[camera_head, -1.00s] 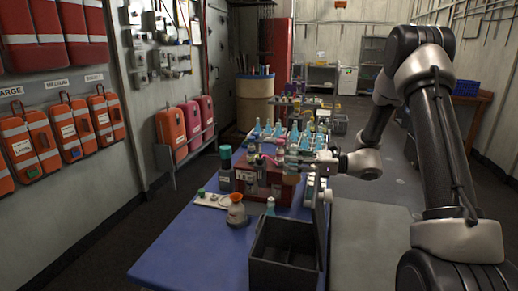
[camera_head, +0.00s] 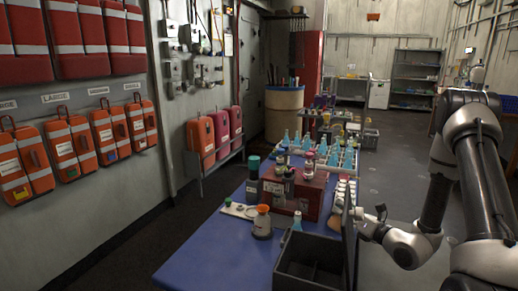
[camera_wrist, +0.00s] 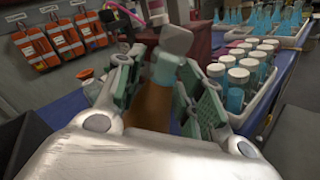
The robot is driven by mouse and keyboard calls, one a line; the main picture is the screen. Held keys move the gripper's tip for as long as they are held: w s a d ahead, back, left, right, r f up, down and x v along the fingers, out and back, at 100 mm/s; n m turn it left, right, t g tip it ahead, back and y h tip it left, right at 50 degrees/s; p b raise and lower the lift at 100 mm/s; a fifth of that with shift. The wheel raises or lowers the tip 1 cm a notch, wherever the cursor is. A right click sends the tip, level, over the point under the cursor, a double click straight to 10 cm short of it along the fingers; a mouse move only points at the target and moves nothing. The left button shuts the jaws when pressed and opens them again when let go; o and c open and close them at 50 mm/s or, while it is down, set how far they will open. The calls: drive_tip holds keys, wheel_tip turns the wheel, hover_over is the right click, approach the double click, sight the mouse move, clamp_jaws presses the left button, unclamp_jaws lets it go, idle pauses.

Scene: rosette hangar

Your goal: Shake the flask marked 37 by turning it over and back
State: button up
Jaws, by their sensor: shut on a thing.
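In the head view my gripper (camera_head: 350,214) is at the table's right edge, beside the white tray of capped bottles and just behind the dark bin. The flask is small and hard to make out there.
A blue table (camera_head: 215,255) holds a dark open bin (camera_head: 300,279), a dark red rack (camera_head: 312,200), an orange-necked flask (camera_head: 262,222) and several blue flasks behind. White-capped bottles (camera_wrist: 238,76) stand close to my gripper's right. The floor right of the table is clear.

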drive_tip(key=m, duration=1.6)
drive_tip(key=shift+m+y, duration=0.3)
drive_tip(key=shift+m, duration=0.1)
drive_tip(key=n, duration=0.4)
drive_tip(key=shift+n, duration=0.3)
drive_tip(key=n, duration=0.9)
